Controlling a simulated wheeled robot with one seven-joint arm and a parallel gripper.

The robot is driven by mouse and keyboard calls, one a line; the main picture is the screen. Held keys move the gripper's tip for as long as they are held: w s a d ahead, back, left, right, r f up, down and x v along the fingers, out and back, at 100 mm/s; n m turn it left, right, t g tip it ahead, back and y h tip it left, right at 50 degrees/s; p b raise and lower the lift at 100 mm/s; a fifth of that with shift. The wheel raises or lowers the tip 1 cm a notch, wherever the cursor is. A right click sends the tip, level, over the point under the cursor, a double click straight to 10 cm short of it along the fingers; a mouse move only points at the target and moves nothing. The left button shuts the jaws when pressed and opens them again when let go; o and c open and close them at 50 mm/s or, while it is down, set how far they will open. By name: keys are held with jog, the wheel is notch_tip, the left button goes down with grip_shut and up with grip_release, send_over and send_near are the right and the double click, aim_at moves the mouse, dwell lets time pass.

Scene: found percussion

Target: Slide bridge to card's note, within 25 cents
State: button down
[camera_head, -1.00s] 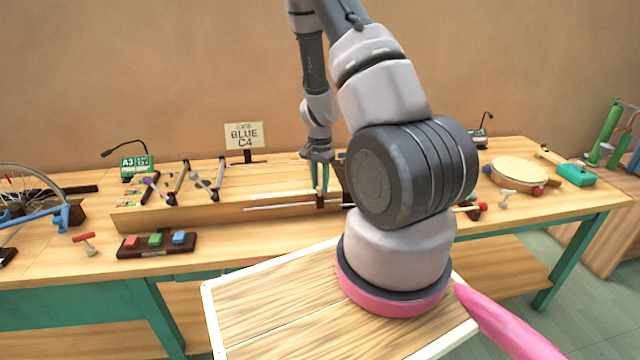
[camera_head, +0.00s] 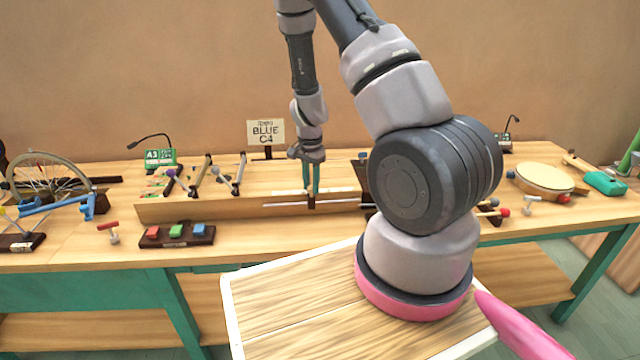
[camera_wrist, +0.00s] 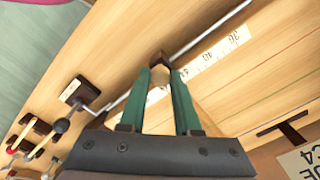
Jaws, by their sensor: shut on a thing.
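The card (camera_head: 266,133) stands behind the long wooden string box (camera_head: 220,208) and reads BLUE C4, with a smaller unclear line above. Part of it shows in the wrist view (camera_wrist: 303,161). The small dark wooden bridge (camera_head: 311,203) is on a thin metal rod (camera_head: 284,205) along the box's front. My gripper (camera_head: 311,191) reaches down from above with its green fingers shut on the bridge. In the wrist view the fingertips (camera_wrist: 160,73) are at the bridge (camera_wrist: 158,59), beside a white number scale (camera_wrist: 216,52). My arm hides the box's right part.
A green display (camera_head: 160,157) reading A3 stands at the back left. Red, green and blue buttons (camera_head: 177,235) sit in front of the box. Mallets on stands (camera_head: 200,174) are near its left end. A wheel (camera_head: 42,178) is far left, a drum (camera_head: 544,178) far right.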

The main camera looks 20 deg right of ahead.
jog(key=c, duration=0.6)
grip_release()
notch_tip(320, 180, up, 11)
dwell(0.3)
